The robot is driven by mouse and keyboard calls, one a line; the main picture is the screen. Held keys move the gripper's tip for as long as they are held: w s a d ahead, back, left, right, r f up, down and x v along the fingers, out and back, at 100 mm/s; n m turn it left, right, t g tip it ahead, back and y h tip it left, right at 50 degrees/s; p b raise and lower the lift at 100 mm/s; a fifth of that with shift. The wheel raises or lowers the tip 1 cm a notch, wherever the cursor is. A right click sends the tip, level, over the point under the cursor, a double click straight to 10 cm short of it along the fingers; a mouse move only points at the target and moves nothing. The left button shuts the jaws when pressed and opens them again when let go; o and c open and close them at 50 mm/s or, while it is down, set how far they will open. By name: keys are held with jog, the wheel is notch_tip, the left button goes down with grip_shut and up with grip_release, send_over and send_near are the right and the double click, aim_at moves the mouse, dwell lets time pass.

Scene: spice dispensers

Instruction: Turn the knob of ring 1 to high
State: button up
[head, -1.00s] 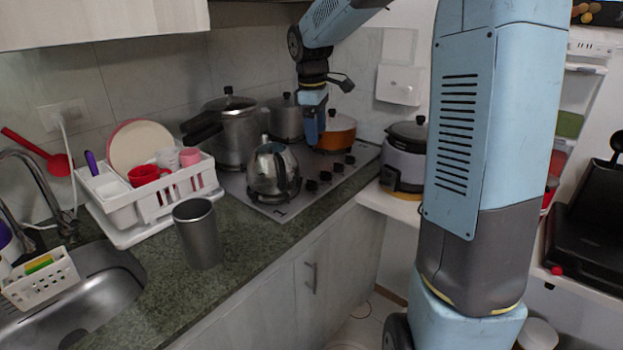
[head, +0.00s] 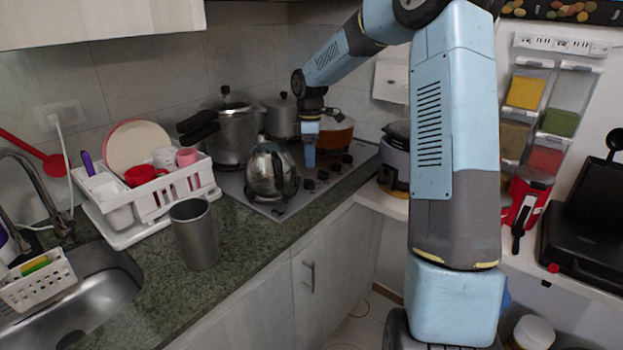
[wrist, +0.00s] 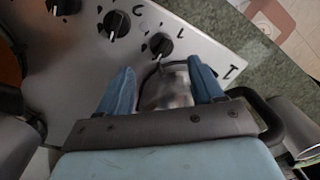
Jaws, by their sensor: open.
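The stove (head: 291,204) has a row of dark knobs along its front edge. In the wrist view the knob nearest my fingers (wrist: 160,45) is black with a pale pointer line, and two more knobs (wrist: 115,23) (wrist: 64,4) show to its left. Printed marks lie beside them; I cannot tell surely which knob is ring 1's. My gripper (wrist: 163,84) is open, its blue fingers apart, short of the nearest knob. The head view shows it pointing down (head: 309,158) over the stove. The shiny kettle (head: 270,172) stands just left of it and appears between the fingers in the wrist view.
A pressure cooker (head: 234,130), another pot (head: 281,116) and an orange pot (head: 334,131) stand on the stove behind. A rice cooker (head: 396,160) is to the right. A metal cup (head: 195,235) and a dish rack (head: 160,205) are on the green counter (head: 235,240).

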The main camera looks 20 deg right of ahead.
aim_at(310, 181)
jog(key=f, duration=0.8)
jog(key=shift+s+f, duration=0.1)
jog(key=shift+s, duration=0.2)
jog(key=c, duration=1.1)
